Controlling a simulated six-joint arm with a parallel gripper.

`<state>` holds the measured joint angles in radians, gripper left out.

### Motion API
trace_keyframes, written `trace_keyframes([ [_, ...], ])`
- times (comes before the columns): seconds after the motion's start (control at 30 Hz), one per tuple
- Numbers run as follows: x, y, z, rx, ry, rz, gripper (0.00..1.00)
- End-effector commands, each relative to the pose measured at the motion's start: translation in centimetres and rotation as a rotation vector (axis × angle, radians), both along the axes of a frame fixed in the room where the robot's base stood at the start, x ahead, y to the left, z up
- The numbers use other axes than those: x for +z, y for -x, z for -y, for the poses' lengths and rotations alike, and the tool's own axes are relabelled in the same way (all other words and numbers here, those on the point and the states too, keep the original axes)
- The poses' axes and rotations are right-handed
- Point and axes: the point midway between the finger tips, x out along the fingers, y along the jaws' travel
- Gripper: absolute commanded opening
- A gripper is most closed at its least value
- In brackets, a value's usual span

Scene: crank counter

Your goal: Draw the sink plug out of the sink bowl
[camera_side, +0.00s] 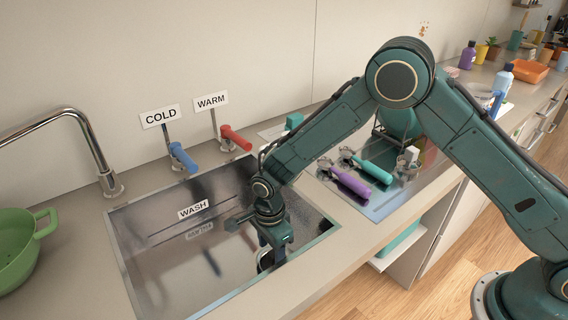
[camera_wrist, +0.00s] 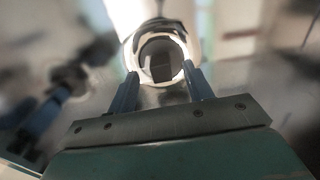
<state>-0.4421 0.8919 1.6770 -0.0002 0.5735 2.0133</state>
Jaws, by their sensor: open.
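The sink bowl (camera_side: 170,262) is a shiny metal basin set in the counter, with a WASH label on its back wall. My gripper (camera_side: 272,256) points down into its right side. A shiny round metal piece, which looks like the sink plug (camera_side: 264,265), shows at the fingers, partly hidden by them. In the wrist view the plug (camera_wrist: 160,45) is a bright ring with a dark centre, just beyond and between the tips of my open gripper (camera_wrist: 160,72). I cannot tell whether the fingers touch it.
A chrome faucet (camera_side: 80,118) arches at the left, above a green colander (camera_side: 18,250). Blue COLD (camera_side: 182,157) and red WARM (camera_side: 235,138) levers stand behind the sink. Purple-handled (camera_side: 350,183) and teal-handled (camera_side: 368,168) tools lie right of it.

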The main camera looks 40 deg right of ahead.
Motion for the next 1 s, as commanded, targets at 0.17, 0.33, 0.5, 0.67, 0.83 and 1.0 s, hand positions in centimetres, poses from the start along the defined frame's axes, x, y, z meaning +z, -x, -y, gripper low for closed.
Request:
trace_keyframes([
  [0.17,-2.2,0.0,0.0,0.000,0.000,-0.001,0.51],
  [0.33,-3.3,0.0,0.0,0.000,0.000,0.000,0.51],
  [0.5,-3.7,0.0,0.0,0.000,0.000,0.000,0.51],
  [0.67,-3.7,0.0,0.0,0.000,0.000,0.001,0.51],
  [0.83,-3.7,0.0,0.0,0.000,0.000,0.001,0.31],
  [1.0,-3.7,0.0,0.0,0.000,0.000,0.001,0.02],
])
